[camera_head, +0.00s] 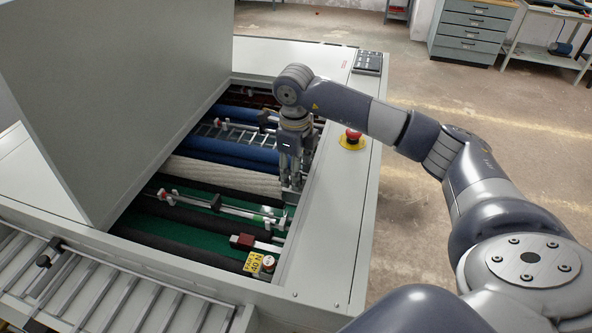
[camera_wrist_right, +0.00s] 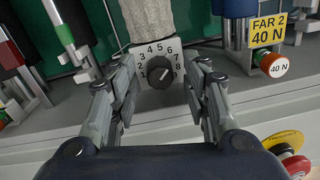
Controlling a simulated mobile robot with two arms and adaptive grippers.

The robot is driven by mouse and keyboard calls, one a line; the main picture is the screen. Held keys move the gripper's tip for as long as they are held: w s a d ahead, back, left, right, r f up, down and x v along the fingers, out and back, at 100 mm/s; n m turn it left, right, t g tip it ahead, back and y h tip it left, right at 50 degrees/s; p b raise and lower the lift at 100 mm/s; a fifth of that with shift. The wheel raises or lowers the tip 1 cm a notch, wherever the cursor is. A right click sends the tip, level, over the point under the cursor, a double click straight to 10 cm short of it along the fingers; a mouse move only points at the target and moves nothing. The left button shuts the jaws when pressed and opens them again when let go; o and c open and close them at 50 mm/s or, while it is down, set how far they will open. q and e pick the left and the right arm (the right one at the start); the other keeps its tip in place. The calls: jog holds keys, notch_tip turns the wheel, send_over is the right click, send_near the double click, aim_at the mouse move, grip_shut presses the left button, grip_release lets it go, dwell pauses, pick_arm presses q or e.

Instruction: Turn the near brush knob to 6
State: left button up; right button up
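In the right wrist view a black round knob (camera_wrist_right: 159,73) sits on a white dial plate numbered 1 to 8, at the end of a cream brush roller (camera_wrist_right: 150,16). A pale mark on the knob appears to lean to the upper right, but its exact number is hard to read. My right gripper (camera_wrist_right: 160,90) is open, with fingers on either side of the dial, apart from the knob. In the head view, my right gripper (camera_head: 289,184) points down at the right end of the cream roller (camera_head: 225,176) and hides the knob. My left gripper is not in view.
A red-and-yellow emergency stop (camera_head: 351,138) is on the machine's right rim (camera_head: 330,220). A yellow "FAR 2 40 N" label (camera_wrist_right: 268,31) and red-sided knob (camera_wrist_right: 273,65) are right of the dial. A large grey cover (camera_head: 120,90) stands left of the opening.

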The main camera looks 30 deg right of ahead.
jog(key=shift+r, duration=0.15)
notch_tip(320, 180, up, 12)
jog(key=shift+a, duration=0.2)
jog(key=shift+s, duration=0.1)
dwell(0.6)
